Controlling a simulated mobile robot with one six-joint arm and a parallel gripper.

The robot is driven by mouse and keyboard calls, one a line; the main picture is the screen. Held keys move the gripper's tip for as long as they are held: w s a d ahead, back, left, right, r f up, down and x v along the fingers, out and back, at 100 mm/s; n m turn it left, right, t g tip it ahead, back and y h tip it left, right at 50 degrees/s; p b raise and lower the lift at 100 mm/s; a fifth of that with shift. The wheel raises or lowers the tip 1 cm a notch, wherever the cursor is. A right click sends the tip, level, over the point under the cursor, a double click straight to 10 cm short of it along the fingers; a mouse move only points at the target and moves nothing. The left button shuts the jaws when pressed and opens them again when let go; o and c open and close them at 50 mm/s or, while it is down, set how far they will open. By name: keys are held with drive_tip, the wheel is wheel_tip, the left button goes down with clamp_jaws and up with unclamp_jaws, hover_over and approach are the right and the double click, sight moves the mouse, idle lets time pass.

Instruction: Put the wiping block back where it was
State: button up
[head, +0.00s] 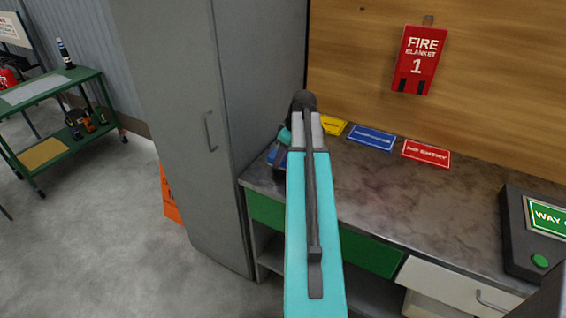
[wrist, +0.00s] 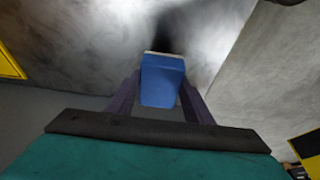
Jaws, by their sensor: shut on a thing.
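The wiping block (wrist: 162,82) is blue with a thin pale layer at its far end. My gripper (wrist: 160,92) is shut on it, with one dark finger on each side. In the wrist view it is over the grey worktop, close to the cabinet side; I cannot tell whether its pale end touches the surface. In the head view my gripper (head: 284,136) is at the worktop's left end, mostly hidden behind my turquoise arm. A bit of blue shows beside it.
The worktop (head: 365,185) has a yellow sign (head: 334,125), a blue sign (head: 372,138) and a red sign (head: 427,153) along the back. A tall grey cabinet (head: 185,120) borders its left end. A dark box with a green button (head: 540,261) stands right. The middle is clear.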

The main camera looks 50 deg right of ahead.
drive_tip(key=shift+f+p, duration=0.5)
drive_tip(key=shift+f, duration=1.05)
drive_tip(key=shift+a+f, duration=0.1)
drive_tip(key=shift+f, duration=0.05)
drive_tip(key=o, duration=1)
drive_tip(key=b+v, duration=0.2)
drive_tip(key=v, duration=1)
drive_tip(key=shift+s+r, duration=0.1)
drive_tip(key=shift+r, duration=0.2)
